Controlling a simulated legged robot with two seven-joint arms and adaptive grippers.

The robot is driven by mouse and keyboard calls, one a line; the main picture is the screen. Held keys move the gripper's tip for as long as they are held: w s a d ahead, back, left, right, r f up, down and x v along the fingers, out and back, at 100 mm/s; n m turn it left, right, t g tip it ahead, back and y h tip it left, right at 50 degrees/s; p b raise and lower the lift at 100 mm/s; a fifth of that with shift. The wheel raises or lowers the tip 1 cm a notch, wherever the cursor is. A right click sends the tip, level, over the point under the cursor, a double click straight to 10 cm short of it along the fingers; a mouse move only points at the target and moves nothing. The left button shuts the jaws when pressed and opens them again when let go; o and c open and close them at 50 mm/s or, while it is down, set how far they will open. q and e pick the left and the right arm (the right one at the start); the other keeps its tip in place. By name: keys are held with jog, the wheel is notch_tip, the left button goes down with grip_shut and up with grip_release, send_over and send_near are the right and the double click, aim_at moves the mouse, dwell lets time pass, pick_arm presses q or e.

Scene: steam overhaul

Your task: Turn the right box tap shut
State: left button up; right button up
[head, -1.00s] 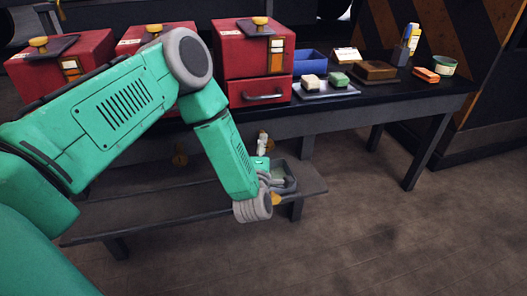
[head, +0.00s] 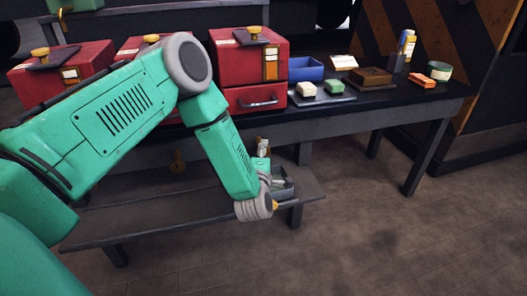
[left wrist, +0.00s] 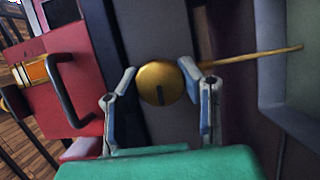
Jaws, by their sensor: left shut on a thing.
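The right red box (head: 238,62) stands on the bench, with a dark plate and a brass knob on top. Its tap (left wrist: 160,86) is a round brass body with a dark slot in the left wrist view. A thin brass lever (left wrist: 255,55) runs from it to the right. My left gripper (left wrist: 159,70) has one finger on each side of the round body and is shut on the tap. In the head view my left gripper (head: 263,147) is below the bench edge, partly hidden by my forearm. My right gripper is not in view.
A small grey tray (head: 283,187) sits on the low shelf (head: 140,222) beside my wrist. A blue bin (head: 305,69) and small blocks stand on the bench. The floor at right is clear.

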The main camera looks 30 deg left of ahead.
pick_arm(q)
jog(key=shift+s+d+f+m+h+p, duration=0.1)
jog(key=shift+s+d+m+h+p, duration=0.05)
jog(key=shift+d+m+h+p, duration=0.35)
jog(key=m+g+p, duration=0.1)
jog(key=m+p, duration=0.1)
jog(key=p, duration=0.1)
jog(key=m+g+p, duration=0.1)
jog(key=m+p, duration=0.1)
jog(key=p, duration=0.1)
jog(key=shift+a+m+g, duration=0.1)
jog(key=shift+m+g, duration=0.2)
jog(key=shift+m, duration=0.1)
jog(key=m+g+p, duration=0.1)
jog(key=m+p, duration=0.1)
jog(key=p, duration=0.1)
jog(key=shift+f+m+g+y, duration=0.1)
jog(key=shift+m+g+y, duration=0.2)
jog(key=shift+y, duration=0.1)
jog(key=shift+f+m+g+y+p, duration=0.1)
jog(key=shift+m+g+y+p, duration=0.3)
jog(key=shift+m+g+p, duration=0.55)
jog(key=shift+s+f+m+g+y, duration=0.1)
jog(key=shift+m+g+y, duration=0.45)
jog(key=shift+m, duration=1)
jog(key=shift+a, duration=0.1)
jog(key=o, duration=1.2)
jog(key=shift+r, duration=0.2)
